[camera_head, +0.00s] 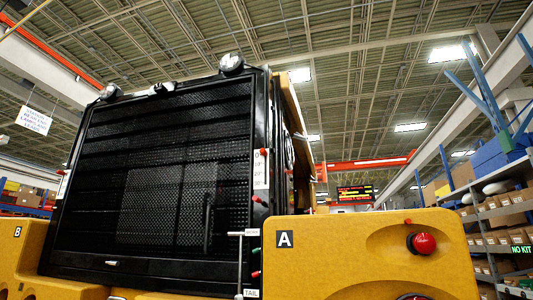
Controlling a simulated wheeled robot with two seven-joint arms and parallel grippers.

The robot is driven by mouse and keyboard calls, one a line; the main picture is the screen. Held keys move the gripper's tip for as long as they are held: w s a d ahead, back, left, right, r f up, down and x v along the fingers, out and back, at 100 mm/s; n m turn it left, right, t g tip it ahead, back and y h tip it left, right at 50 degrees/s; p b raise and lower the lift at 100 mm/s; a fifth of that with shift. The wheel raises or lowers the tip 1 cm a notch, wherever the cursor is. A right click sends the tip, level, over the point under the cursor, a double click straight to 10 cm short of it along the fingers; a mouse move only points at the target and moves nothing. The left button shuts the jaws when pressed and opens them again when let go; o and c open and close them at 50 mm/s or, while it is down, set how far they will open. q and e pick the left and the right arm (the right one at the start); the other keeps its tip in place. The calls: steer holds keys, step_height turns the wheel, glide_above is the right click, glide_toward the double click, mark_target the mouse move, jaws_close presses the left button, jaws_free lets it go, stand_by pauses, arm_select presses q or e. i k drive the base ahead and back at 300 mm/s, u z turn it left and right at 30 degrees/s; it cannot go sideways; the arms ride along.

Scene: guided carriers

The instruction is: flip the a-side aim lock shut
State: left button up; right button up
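A large black mesh-faced panel (165,180) stands tilted in a frame between yellow housings. The housing marked A (370,255) is at the right. On the panel's right edge, beside the A housing, is a white angle scale plate (261,172) with a red knob (263,152) at its top. Lower on that edge are a second red knob (256,199), a green knob (256,251) and a third red knob (255,274). I cannot tell which of these belongs to the A-side aim lock, nor whether it is open or shut. Neither of my grippers is in view.
A yellow housing marked B (20,250) is at the left. A red mushroom button (422,243) sits in the A housing's recess. A white upright post (240,262) with a TAIL label stands before the panel. Shelves with boxes (500,215) are at the right.

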mark_target(255, 198)
steer(key=z, duration=0.05)
steer(key=k, duration=0.55)
steer(key=u, duration=0.9)
steer(key=i, duration=1.1)
steer(key=z, duration=0.4)
steer(key=i, duration=0.9)
steer(key=z, duration=1.15)
steer(key=k, duration=0.4)
steer(key=z, duration=0.95)
steer(key=k, duration=1.15)
steer(key=z, duration=0.1)
